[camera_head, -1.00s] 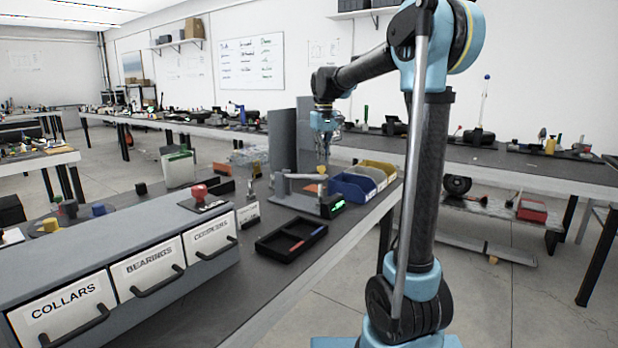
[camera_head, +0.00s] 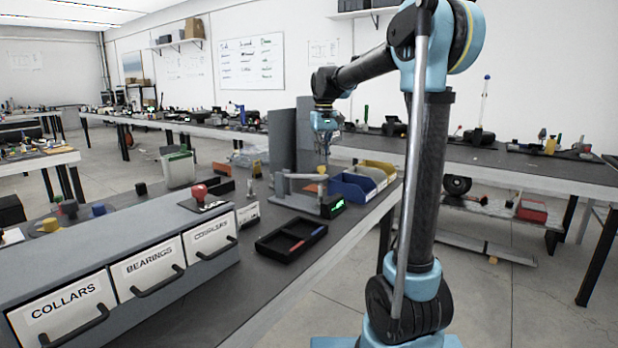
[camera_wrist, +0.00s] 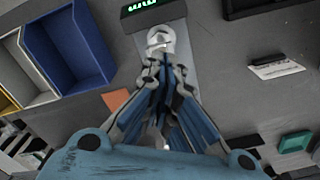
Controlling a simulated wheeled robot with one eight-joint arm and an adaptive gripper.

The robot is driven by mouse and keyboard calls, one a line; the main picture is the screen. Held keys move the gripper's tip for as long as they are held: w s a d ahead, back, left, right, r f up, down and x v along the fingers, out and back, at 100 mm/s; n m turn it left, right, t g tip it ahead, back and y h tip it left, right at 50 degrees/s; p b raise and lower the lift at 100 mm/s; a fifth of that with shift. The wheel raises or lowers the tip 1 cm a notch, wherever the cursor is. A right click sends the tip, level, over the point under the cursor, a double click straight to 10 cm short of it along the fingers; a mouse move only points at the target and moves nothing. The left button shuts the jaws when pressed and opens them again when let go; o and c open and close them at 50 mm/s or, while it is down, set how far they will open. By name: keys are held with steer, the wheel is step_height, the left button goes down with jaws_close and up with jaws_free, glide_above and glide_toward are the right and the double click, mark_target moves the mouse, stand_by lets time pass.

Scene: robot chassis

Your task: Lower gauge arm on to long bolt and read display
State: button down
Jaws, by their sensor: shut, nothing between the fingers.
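The gauge (camera_head: 300,201) stands on the bench, with a grey base, an arm across its top and a lit green display (camera_head: 336,207). In the wrist view the display (camera_wrist: 142,7) is at the top edge, its digits too small and cut off to read. My gripper (camera_head: 323,161) points down above the gauge; in the wrist view its shut, empty fingers (camera_wrist: 163,72) are just below a pale rounded gauge part (camera_wrist: 160,40). I cannot tell whether they touch it. The long bolt cannot be made out; my fingers may hide it.
Blue and yellow bins (camera_head: 354,187) stand right of the gauge. A black tray (camera_head: 275,246) with a red and a blue piece lies in front. A drawer unit (camera_head: 120,262) with a red knob on top fills the left foreground. Tall grey panels (camera_head: 282,140) stand behind the gauge.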

mark_target(323, 166)
steer(key=shift+f, duration=1.95)
stand_by(0.6)
steer(key=shift+r, duration=3.55)
